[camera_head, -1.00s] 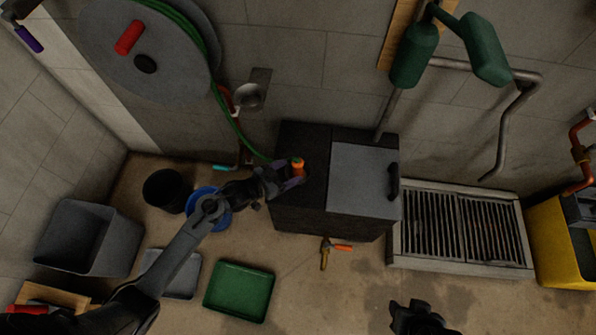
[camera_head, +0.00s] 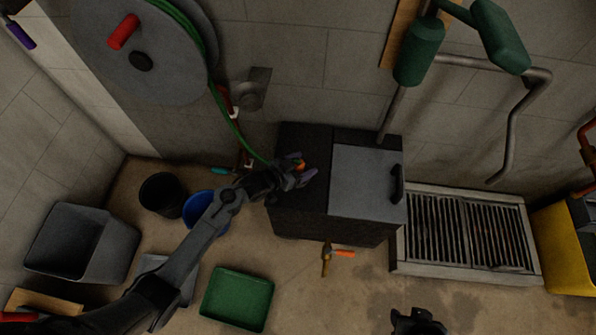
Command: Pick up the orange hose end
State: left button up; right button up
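The orange hose end (camera_head: 301,166) is at the end of the green hose (camera_head: 234,125), on the dark left part of the box top. My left gripper (camera_head: 302,168) reaches over that top from the left. Its fingers are apart, with the orange end between or just beneath them; contact cannot be made out. The fingers hide part of the orange end. My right gripper (camera_head: 417,321) shows only partly at the bottom edge, far from the hose, and its fingers are unclear.
The hose hangs from a grey wall reel (camera_head: 150,55). A grey lid with a black handle (camera_head: 398,184) covers the box's right part. A floor grate (camera_head: 465,235) lies to the right. Buckets and a green tray (camera_head: 237,299) stand at left. An orange-handled tool (camera_head: 328,259) lies in front.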

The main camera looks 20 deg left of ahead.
pick_arm(q)
jog(key=c, duration=1.1)
jog(key=shift+r, duration=0.1)
jog(key=shift+c, duration=0.2)
